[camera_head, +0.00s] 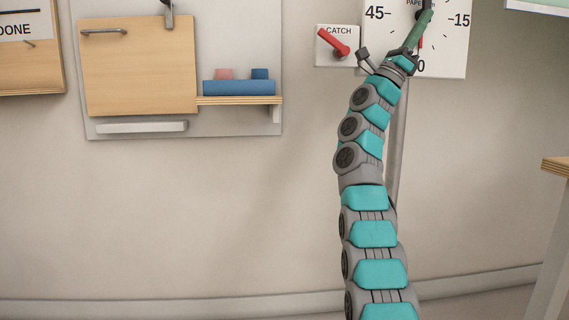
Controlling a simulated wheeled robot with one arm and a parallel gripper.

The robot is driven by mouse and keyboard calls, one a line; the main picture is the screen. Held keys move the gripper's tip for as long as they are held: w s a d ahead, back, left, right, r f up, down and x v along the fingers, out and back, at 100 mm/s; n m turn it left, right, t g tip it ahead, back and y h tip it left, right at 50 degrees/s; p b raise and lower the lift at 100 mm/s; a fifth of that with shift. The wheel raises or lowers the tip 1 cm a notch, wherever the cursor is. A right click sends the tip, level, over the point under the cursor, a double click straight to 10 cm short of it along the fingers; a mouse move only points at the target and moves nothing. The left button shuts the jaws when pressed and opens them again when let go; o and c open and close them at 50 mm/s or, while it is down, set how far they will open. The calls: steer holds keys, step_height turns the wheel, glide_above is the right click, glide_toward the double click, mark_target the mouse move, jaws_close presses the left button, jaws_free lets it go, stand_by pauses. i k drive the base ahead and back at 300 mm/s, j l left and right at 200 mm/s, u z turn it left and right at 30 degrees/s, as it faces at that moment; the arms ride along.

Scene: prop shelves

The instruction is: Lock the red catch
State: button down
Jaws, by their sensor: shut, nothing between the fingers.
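The red catch (334,41) is a short lever on a white plate (327,60) labelled "CATCH". The lever slants from upper left to lower right. My gripper (425,14) is up to the right of the catch, in front of the white dial panel. Part of the dial is hidden behind my gripper and wrist.
The white dial panel (452,57) is marked 45, 15 and 0. A wooden door (140,70) with a handle and a small shelf (240,100) with blue and pink blocks are at left. A wooden-topped edge (557,166) is at right. The wall below is bare.

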mark_target(340, 52)
steer(key=k+l, duration=0.2)
steer(key=l, duration=0.15)
steer(key=k+l, duration=0.45)
steer(key=l, duration=0.25)
